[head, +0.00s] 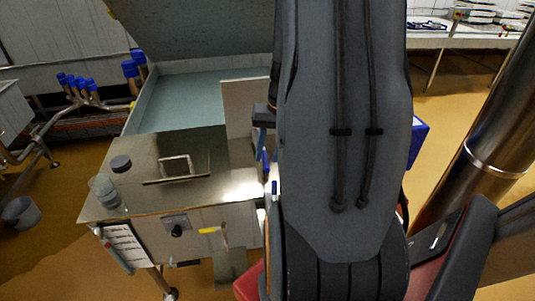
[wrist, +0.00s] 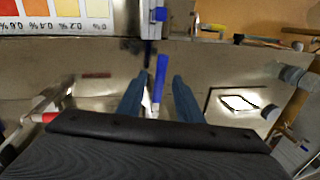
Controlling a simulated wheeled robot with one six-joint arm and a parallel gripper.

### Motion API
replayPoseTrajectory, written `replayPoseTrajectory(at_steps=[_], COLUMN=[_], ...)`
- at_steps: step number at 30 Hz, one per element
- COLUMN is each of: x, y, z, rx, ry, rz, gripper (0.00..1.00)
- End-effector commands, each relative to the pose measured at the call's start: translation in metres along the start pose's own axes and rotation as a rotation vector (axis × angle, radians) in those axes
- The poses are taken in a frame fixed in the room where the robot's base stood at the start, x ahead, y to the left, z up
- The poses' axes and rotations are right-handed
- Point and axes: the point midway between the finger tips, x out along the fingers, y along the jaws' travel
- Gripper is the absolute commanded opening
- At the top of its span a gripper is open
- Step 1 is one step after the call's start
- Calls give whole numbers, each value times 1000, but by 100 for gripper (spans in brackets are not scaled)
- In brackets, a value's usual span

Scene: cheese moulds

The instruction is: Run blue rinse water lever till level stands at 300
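The blue lever (wrist: 161,76) stands between the two blue-grey fingers of my gripper (wrist: 158,98) in the wrist view. The fingers are apart, with a gap visible on each side of the lever, so the gripper looks open. In the head view my arm hides most of this area; a small blue piece, likely the lever (head: 274,187), shows at the arm's left edge. A clear beaker (head: 106,193) stands at the left end of the steel counter. No water level or 300 mark is readable.
The steel counter (head: 150,208) carries a black knob (head: 121,164) and a square metal handle (head: 176,167). A yellow-handled tool (head: 211,230) is at its front. A colour chart (wrist: 65,15) and a red-ended part (wrist: 45,118) show in the wrist view.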

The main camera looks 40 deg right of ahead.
Motion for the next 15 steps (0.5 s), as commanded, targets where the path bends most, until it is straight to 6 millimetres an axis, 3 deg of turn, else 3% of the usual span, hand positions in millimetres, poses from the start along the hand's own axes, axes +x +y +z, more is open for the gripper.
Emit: replayPoseTrajectory(at_steps=[12, 15], x=[8, 8], y=[0, 0], z=[0, 0], rx=[-1, -1], ry=[0, 0], rz=[1, 1], gripper=[32, 16])
